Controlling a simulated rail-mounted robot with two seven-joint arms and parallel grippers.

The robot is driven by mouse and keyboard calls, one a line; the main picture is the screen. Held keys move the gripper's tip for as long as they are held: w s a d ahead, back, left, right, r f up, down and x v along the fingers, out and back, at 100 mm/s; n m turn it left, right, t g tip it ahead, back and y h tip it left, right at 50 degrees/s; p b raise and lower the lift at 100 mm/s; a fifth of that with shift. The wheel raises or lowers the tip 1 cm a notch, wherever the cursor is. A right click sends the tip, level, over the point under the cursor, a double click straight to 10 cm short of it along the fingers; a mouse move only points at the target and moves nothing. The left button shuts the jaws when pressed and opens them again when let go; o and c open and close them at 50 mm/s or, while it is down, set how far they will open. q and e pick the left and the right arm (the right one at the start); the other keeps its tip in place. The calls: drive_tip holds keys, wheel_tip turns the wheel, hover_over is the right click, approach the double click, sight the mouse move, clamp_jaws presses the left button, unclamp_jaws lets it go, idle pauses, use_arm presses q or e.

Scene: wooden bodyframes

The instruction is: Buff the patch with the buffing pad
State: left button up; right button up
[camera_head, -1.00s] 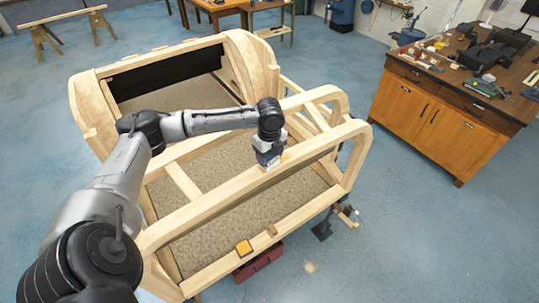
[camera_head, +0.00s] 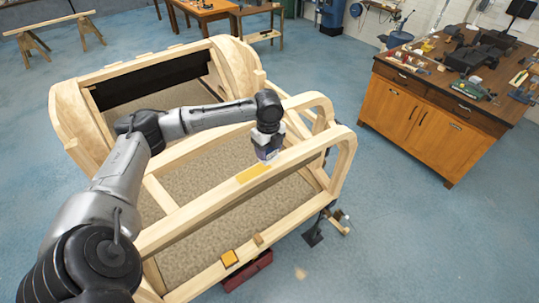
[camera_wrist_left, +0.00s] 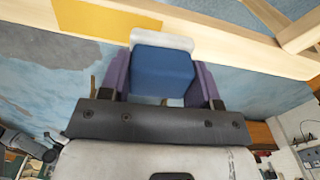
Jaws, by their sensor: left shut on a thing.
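The patch (camera_head: 254,172) is a yellow-orange strip on top of the bodyframe's pale upper rail (camera_head: 200,205). It also shows at the top left of the left wrist view (camera_wrist_left: 105,20). My left gripper (camera_head: 268,150) points down at the rail, just right of the patch. It is shut on the buffing pad, a blue block with a white face (camera_wrist_left: 162,70), held between purple fingers. My right gripper is not in view.
A yellow-topped block (camera_head: 230,258) and a small wooden piece (camera_head: 258,239) sit on the lower front rail. A wooden workbench (camera_head: 430,112) with tools stands at right. Sawhorses (camera_head: 55,35) stand far left.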

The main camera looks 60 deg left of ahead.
use_arm(q)
drive_tip(key=shift+r, duration=2.7)
drive_tip(key=shift+d, duration=0.1)
